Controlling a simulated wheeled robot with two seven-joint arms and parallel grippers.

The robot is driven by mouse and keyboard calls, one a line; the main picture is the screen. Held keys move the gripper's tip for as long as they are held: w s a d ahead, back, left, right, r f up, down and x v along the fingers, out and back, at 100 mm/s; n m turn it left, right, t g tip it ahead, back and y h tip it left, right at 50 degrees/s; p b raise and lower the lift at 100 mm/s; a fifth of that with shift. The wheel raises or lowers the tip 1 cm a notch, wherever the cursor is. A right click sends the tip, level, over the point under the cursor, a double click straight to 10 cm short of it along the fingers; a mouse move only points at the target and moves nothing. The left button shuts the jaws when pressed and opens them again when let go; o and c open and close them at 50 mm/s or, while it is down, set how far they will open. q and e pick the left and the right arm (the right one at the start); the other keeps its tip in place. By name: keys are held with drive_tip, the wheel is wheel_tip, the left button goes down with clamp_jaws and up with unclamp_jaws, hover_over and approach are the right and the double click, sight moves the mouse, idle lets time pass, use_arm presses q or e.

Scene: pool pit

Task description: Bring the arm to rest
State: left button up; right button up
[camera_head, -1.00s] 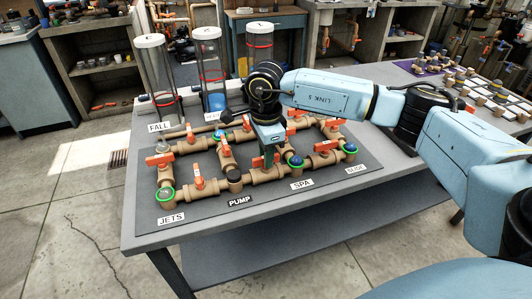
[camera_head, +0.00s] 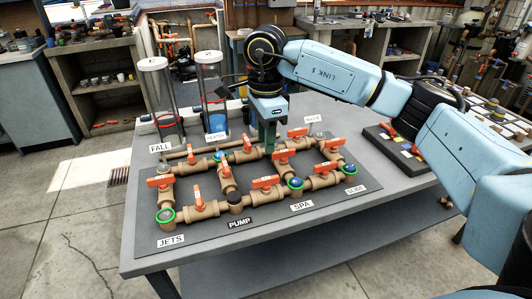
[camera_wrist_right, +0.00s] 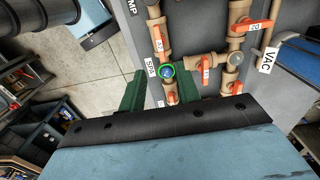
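My right arm reaches in from the right in the head view. Its gripper (camera_head: 268,135) points down above the far side of the valve board (camera_head: 330,207). In the right wrist view the two green fingers (camera_wrist_right: 163,85) stand apart with nothing between them. A green-ringed blue port (camera_wrist_right: 166,71) by the SPA label shows beyond the gap. The brown pipes (camera_head: 216,207) carry several orange valve handles (camera_head: 199,205). Part of the pipework behind the gripper is hidden. My left gripper is not in view.
Clear cylinders (camera_head: 213,95) stand at the table's back, beside my arm. A dark panel with orange handles (camera_head: 388,130) lies on the right. The grey table (camera_head: 148,243) has bare room along its front edge. Shelves (camera_head: 100,88) stand behind.

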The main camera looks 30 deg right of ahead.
drive_tip(key=shift+r, duration=0.85)
